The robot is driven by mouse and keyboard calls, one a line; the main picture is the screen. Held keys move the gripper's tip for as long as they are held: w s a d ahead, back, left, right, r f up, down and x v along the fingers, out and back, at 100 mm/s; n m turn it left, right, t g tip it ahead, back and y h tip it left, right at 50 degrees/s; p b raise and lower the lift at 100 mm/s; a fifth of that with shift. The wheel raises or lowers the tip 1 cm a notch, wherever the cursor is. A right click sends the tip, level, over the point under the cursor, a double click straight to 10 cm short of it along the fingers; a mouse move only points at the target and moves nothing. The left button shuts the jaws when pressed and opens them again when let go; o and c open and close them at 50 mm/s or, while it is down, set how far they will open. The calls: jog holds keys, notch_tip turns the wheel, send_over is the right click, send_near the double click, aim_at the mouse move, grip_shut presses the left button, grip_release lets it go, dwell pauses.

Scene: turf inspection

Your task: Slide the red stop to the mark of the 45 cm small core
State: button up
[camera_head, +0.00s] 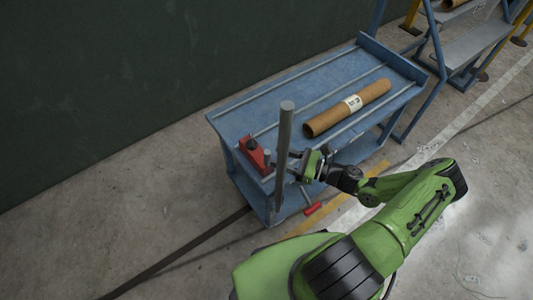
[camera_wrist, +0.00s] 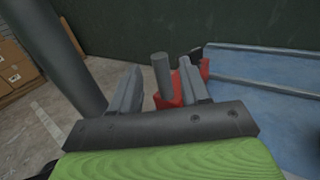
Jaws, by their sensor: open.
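The red stop (camera_head: 252,150) sits at the near left end of the blue cart's top (camera_head: 310,88), with an upright grey peg (camera_head: 267,157) on it. In the wrist view the red stop (camera_wrist: 170,101) and its peg (camera_wrist: 161,76) appear ahead, the peg framed between my fingers. My gripper (camera_head: 296,160) is open and empty, just right of the stop; its fingers also show in the wrist view (camera_wrist: 158,88). Whether they reach around the peg I cannot tell. A brown core (camera_head: 350,107) with a white label lies on the cart. The length marks are not readable.
A grey upright post (camera_head: 285,145) stands at the cart's near corner, close to my gripper. Raised rails (camera_head: 318,95) run along the cart top. A red-handled part (camera_head: 312,208) is low beside the cart.

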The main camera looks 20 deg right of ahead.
aim_at(267, 153)
jog(key=x, duration=0.5)
jog(key=shift+c, duration=0.4)
grip_shut()
